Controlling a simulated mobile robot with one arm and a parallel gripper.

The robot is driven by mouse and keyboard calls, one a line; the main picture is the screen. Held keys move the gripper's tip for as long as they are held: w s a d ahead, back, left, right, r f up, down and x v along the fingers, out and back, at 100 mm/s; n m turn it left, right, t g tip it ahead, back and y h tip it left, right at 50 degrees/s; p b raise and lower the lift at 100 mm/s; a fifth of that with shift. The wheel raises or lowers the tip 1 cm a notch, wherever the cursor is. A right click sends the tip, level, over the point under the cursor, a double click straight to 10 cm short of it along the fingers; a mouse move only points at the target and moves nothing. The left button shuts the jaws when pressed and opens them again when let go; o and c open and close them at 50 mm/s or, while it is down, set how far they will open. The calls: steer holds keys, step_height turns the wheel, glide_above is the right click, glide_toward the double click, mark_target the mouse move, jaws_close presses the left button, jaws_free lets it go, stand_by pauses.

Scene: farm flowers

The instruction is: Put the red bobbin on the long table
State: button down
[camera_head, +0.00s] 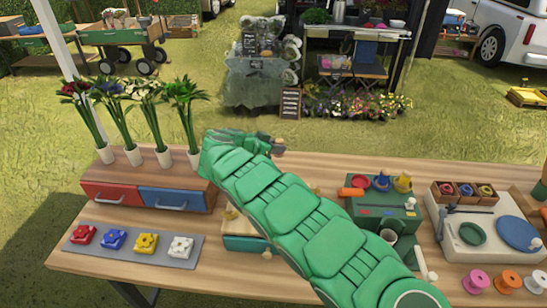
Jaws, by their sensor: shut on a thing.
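The long table (215,275) is a wooden top across the front of the head view. My green arm crosses it from the lower right to the upper left. My gripper (279,146) is at the arm's far end, small and partly hidden, above or just beyond the table's back edge. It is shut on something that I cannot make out. I cannot clearly see a red bobbin.
Potted flowers (135,157) stand on a drawer unit with a red drawer (111,195) and a blue drawer (172,200). A grey mat (100,252) holds coloured flower blocks. A green box (384,213) and a pale tray (459,242) stand right. Bare wood shows at front left.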

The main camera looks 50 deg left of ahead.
steer(key=a+f, duration=0.1)
steer(key=w+f, duration=0.1)
steer(key=shift+a+f, duration=0.3)
steer(key=shift+a, duration=0.05)
steer(key=shift+w+a+f, duration=0.25)
steer(key=shift+a+f, duration=0.2)
steer(key=shift+f, duration=0.15)
steer(key=shift+w+a+f, duration=0.2)
steer(key=shift+a+f, duration=0.2)
steer(key=shift+f, duration=0.15)
steer(key=shift+w+a+f, duration=0.3)
steer(key=shift+a, duration=0.05)
steer(key=shift+w+a+f, duration=0.15)
steer(key=shift+a+f, duration=0.1)
steer(key=shift+f, duration=1.7)
steer(key=shift+f, duration=0.1)
steer(key=c, duration=0.9)
jaws_free()
